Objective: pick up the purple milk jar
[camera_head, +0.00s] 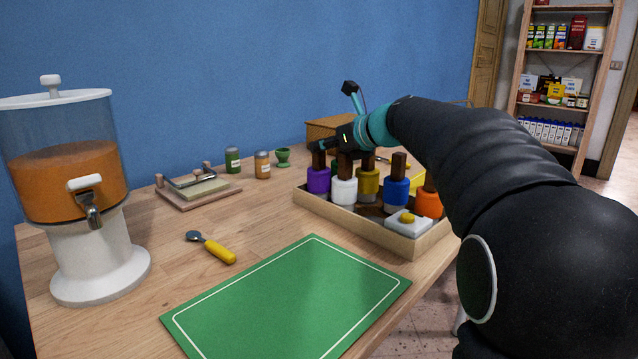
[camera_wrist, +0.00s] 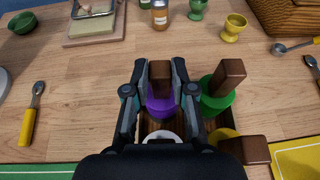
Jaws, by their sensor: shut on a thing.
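The purple milk jar (camera_head: 318,180) has a dark brown block-shaped top and stands upright in the left back corner of a wooden tray (camera_head: 432,240). In the wrist view the purple jar (camera_wrist: 160,106) lies between my fingers. My gripper (camera_head: 318,147) reaches over the tray from the right. In the wrist view my gripper (camera_wrist: 165,76) is shut on the purple jar, with a finger on each side of its brown top. The jar's base is hidden by the tray wall.
White (camera_head: 344,190), yellow (camera_head: 368,184), blue (camera_head: 396,192), orange (camera_head: 429,203) and green (camera_wrist: 217,97) jars stand close by in the tray. A white butter dish (camera_head: 408,224) sits at its front. A green mat (camera_head: 290,300), yellow-handled spoon (camera_head: 217,250) and juice dispenser (camera_head: 75,190) are left.

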